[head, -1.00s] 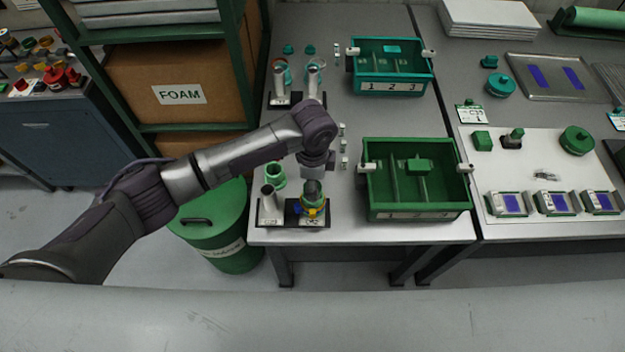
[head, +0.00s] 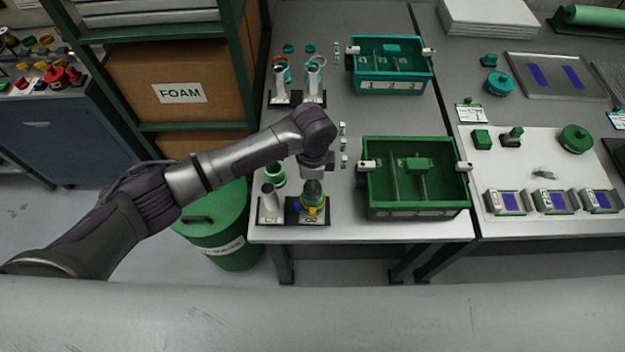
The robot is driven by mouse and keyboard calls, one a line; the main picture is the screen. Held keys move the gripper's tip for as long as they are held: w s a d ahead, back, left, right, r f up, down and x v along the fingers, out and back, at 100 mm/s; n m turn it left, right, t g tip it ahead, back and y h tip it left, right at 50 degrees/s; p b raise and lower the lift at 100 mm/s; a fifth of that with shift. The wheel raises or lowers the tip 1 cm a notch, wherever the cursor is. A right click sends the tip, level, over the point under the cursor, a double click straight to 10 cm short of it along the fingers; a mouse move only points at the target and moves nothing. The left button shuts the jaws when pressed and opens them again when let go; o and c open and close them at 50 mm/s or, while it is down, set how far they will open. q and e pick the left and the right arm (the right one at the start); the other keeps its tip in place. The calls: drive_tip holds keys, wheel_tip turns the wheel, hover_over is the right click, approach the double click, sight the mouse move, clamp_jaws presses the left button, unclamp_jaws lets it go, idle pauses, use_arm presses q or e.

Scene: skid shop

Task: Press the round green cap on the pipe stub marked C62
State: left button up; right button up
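Two pipe stubs stand on a black base at the table's front left. The left one is a plain, open metal tube (head: 270,200). The right one (head: 313,214) has a yellow band with blue and orange parts, and its front label is too small to read surely. My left gripper (head: 313,184) points down right above this right stub. A dark green rounded shape shows at its tip, on or just over the stub top; contact cannot be told. The fingers are too small and hidden to judge. A round green ring-like piece (head: 275,176) is behind the left stub. My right gripper is not in view.
A green divided bin (head: 418,212) stands right of the stubs, with a teal bin (head: 390,88) farther back. Two more stubs (head: 314,84) stand behind my arm. Small light pieces (head: 343,145) line the table. A green drum (head: 222,235) stands left.

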use_arm(q)
drive_tip(key=o, duration=1.2)
drive_tip(key=shift+c, duration=0.2)
wheel_tip(320, 180, up, 8)
drive_tip(key=p, duration=0.8)
clamp_jaws()
idle(0.4)
drive_tip(key=shift+f, duration=0.2)
idle(0.8)
